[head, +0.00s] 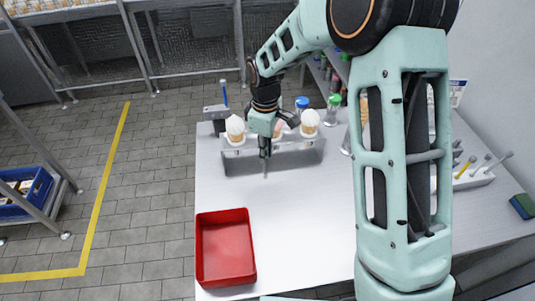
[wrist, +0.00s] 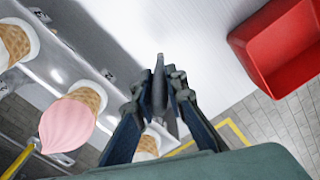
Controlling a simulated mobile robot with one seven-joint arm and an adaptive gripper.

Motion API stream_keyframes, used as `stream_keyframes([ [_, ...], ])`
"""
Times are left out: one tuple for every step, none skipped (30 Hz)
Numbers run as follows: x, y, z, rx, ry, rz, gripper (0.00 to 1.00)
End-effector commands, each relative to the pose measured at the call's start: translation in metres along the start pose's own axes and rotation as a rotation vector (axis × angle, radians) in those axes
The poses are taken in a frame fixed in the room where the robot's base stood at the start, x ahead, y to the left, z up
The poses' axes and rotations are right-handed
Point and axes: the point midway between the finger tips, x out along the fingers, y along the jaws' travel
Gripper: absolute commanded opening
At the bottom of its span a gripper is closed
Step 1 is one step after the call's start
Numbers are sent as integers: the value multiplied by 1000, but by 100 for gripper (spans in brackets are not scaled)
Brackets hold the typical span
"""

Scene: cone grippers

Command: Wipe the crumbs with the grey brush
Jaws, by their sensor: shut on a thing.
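My gripper (head: 265,150) is over the white table, in front of the cone rack, pointing down. It is shut on a narrow grey thing (head: 265,170) that looks like the grey brush. In the wrist view the same grey piece (wrist: 159,80) sticks out between the two dark fingers (wrist: 163,98). Its bristles cannot be made out, and the fingers hide part of it. I cannot tell whether its tip touches the table (head: 295,215). No crumbs can be made out on the white surface.
A grey rack (head: 230,166) with several ice cream cones stands close behind my gripper; a pink one (wrist: 68,122) shows in the wrist view. A red tray (head: 250,272) lies at the table's front left. A tool holder (head: 470,184) and a sponge (head: 522,206) are at right.

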Motion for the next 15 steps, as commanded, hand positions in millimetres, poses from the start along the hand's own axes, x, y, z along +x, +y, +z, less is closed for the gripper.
stream_keyframes([
  [-8,0,-1,0,1,1,0],
  [-11,-1,-2,1,1,2,0],
  [-15,-1,-2,1,1,2,0],
  [-17,-2,-3,2,1,2,0],
  [-20,-2,-3,2,1,2,0],
  [-23,-3,-4,2,1,1,0],
  [-26,-3,-4,3,1,1,0],
  [-27,-4,-4,3,1,1,0],
  [-29,-4,-5,4,1,1,0],
  [-30,-4,-5,4,0,0,0],
  [-31,-5,-5,4,0,0,0],
  [-32,-5,-5,5,0,0,0],
  [-32,-5,-5,5,0,0,0],
  [-31,-5,-5,5,0,0,0],
  [-31,-5,-5,5,0,0,0],
])
